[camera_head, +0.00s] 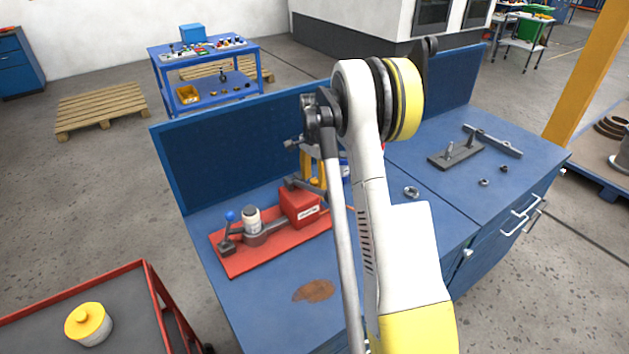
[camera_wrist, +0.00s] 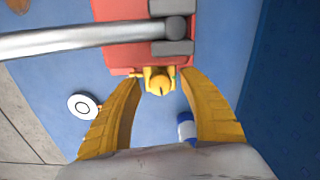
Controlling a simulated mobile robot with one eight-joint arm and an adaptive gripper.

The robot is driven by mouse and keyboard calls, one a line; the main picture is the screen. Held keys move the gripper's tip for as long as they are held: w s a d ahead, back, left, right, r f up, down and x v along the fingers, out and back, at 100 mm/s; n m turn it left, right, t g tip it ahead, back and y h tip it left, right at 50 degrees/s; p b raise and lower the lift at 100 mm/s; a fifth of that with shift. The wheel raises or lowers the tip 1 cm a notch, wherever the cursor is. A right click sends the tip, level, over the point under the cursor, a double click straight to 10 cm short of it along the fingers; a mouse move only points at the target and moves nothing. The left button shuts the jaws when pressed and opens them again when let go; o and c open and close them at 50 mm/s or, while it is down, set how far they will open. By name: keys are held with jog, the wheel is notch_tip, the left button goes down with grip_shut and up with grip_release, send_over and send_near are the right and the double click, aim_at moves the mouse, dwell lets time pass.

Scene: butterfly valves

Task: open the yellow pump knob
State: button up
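The red pump box (camera_head: 300,206) stands on a red base plate (camera_head: 237,264) on the blue workbench. In the wrist view the red pump body (camera_wrist: 117,50) fills the top middle, with a grey bar (camera_wrist: 80,40) across it. The yellow knob (camera_wrist: 158,84) is on its near side. My gripper (camera_wrist: 162,77) has its two yellow fingers spread on either side of the knob, with small gaps showing. In the head view my gripper (camera_head: 314,172) is behind the pump box, partly hidden by my arm. The knob cannot be made out there.
A blue back panel (camera_head: 230,145) rises close behind the pump. A metal ring (camera_head: 411,192) lies right of my arm, and a dark fixture (camera_head: 455,156) sits further right. A blue and white item (camera_wrist: 186,127) is near the right finger. The bench front is mostly clear.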

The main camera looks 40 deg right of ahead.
aim_at(314, 180)
notch_tip(314, 180, up, 12)
dwell(0.6)
